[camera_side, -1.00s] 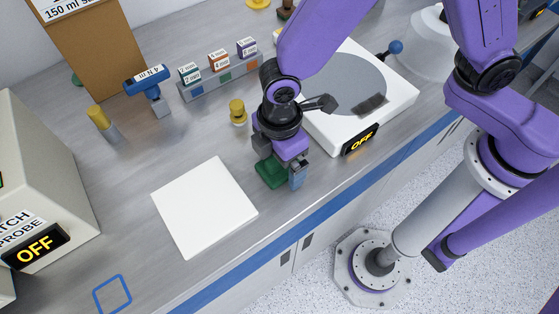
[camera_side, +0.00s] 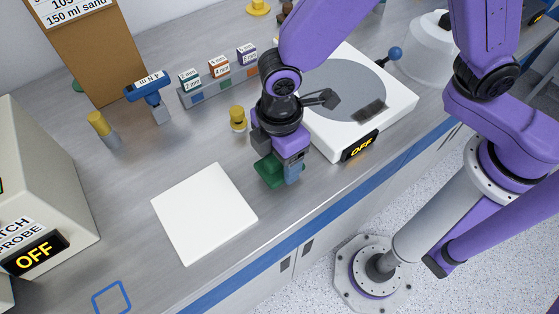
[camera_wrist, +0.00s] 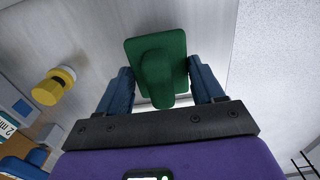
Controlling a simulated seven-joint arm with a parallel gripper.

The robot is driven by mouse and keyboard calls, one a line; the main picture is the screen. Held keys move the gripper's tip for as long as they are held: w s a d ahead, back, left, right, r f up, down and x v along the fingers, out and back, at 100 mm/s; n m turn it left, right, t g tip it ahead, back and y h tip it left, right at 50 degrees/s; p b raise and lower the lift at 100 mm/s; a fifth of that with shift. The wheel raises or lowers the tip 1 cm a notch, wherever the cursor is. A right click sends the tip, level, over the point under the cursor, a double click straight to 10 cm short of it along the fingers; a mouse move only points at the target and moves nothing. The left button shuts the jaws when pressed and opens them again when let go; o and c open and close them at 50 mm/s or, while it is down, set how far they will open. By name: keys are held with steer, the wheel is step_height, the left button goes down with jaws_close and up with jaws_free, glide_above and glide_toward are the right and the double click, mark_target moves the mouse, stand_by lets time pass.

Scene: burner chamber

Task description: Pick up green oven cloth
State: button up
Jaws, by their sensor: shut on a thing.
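The green oven cloth (camera_side: 269,170) shows as a dark green block with a raised ridge, near the front of the metal bench between the white square plate and the hotplate. My gripper (camera_side: 292,168) points down at it. In the wrist view the blue fingers of my gripper (camera_wrist: 161,82) sit on either side of the ridge of the green cloth (camera_wrist: 156,60) and are shut on it. The cloth's flat part spreads past the fingertips. I cannot tell whether its underside touches the bench.
The white square plate (camera_side: 204,213) lies to the left. The white hotplate (camera_side: 390,112) with an OFF display (camera_side: 360,146) stands to the right. A yellow-topped weight (camera_side: 238,118) stands behind the gripper, in front of a rack of labelled blocks (camera_side: 218,82). The bench's front edge is close.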

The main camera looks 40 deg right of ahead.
steer(key=s+d+r, duration=0.9)
steer(key=d+r, duration=0.1)
steer(key=d, duration=0.1)
steer(key=shift+r, duration=0.25)
